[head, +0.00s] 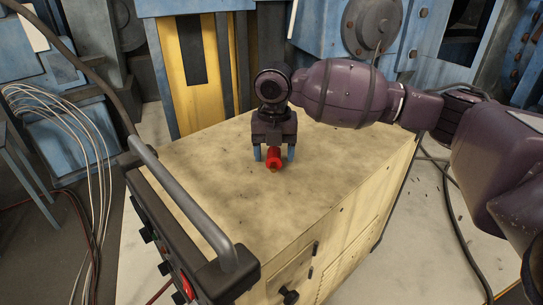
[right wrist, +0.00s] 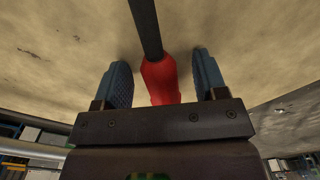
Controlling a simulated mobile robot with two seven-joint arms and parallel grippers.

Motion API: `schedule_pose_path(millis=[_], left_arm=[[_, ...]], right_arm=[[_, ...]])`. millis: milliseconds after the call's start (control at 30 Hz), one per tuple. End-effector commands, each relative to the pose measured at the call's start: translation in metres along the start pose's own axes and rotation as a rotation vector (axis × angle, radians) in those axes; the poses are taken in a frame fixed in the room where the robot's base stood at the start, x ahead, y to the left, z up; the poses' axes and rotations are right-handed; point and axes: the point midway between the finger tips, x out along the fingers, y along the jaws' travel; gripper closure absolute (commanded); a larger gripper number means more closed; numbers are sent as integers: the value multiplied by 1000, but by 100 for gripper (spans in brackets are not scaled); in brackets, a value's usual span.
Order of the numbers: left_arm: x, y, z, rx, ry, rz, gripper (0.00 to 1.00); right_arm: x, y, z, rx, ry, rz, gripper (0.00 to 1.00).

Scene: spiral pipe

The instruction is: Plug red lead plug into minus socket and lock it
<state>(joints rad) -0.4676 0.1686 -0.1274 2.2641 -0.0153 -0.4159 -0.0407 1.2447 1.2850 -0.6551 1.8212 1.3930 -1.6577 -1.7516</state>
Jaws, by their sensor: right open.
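The red lead plug (head: 273,161) lies on the wooden top of the cart. My right gripper (head: 274,153) is over it, pointing down, with one blue-padded finger on each side. In the right wrist view the red plug (right wrist: 160,80) sits between the two fingers, with a visible gap on both sides, so the gripper is open around it. A dark lead or rod (right wrist: 146,28) runs from the plug's end. The minus socket cannot be made out; a panel with red and black parts (head: 186,282) shows at the cart's near left side. My left gripper is not in view.
The cart top (head: 220,200) is otherwise clear. A grey handle bar (head: 185,200) runs along its near left edge. Drawers (head: 290,280) are on its front. White cables (head: 85,140) hang at the left, and blue and yellow machinery stands behind.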

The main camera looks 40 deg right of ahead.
Motion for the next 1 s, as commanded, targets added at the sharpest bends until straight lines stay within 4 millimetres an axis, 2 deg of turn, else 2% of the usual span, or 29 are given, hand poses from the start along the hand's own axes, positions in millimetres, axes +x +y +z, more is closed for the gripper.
schedule_pose_path(millis=[133,167,500,567,833,1000], left_arm=[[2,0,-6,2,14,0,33],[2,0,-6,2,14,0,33],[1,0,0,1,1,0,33],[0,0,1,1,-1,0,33],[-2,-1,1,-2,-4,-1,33],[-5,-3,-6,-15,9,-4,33]], right_arm=[[-3,0,0,0,-3,2,34],[-3,0,0,0,-3,2,37],[-2,0,0,0,-2,2,90],[-3,0,0,0,-2,2,95],[-9,0,0,0,-4,3,95],[-36,1,0,0,-11,9,95]])
